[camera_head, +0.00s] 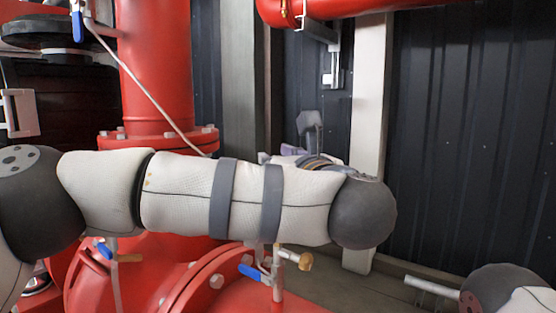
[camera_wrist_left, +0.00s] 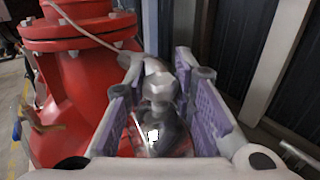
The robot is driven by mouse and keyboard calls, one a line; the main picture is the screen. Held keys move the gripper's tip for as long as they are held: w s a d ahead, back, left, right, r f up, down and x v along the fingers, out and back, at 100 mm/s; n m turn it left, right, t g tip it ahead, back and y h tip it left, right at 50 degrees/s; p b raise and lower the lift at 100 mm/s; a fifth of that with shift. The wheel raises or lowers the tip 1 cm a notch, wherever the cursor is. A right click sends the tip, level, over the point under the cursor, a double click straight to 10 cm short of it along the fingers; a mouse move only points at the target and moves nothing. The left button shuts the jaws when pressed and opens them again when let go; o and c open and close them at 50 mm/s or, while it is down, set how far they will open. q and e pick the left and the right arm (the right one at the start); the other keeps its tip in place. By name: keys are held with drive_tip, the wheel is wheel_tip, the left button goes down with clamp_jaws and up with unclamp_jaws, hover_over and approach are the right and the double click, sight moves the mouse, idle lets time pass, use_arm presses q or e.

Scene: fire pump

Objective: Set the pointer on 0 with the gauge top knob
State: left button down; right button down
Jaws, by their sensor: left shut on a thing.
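My left gripper (camera_wrist_left: 160,76) shows in the left wrist view, with purple-padded fingers on either side of a grey metallic piece, the gauge top knob (camera_wrist_left: 160,88). It is shut on this knob. A shiny rounded metal part with a bright highlight (camera_wrist_left: 155,135) lies below it between the fingers. In the head view my left forearm crosses the middle and hides most of the gripper; only small purple and grey bits (camera_head: 290,149) show behind it. The gauge's dial and pointer cannot be seen in either view. My right gripper is not in view.
A large red flanged pipe (camera_head: 157,75) stands behind my left arm. Blue-handled valves (camera_head: 252,272) sit below it. A pale post (camera_head: 370,110) and dark corrugated wall (camera_head: 470,130) stand behind. A red pipe (camera_head: 340,8) runs along the top.

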use_arm(q)
drive_tip(key=c, duration=1.3)
unclamp_jaws()
drive_tip(key=shift+w, duration=0.1)
drive_tip(key=v, duration=1.2)
drive_tip(key=shift+f, duration=0.1)
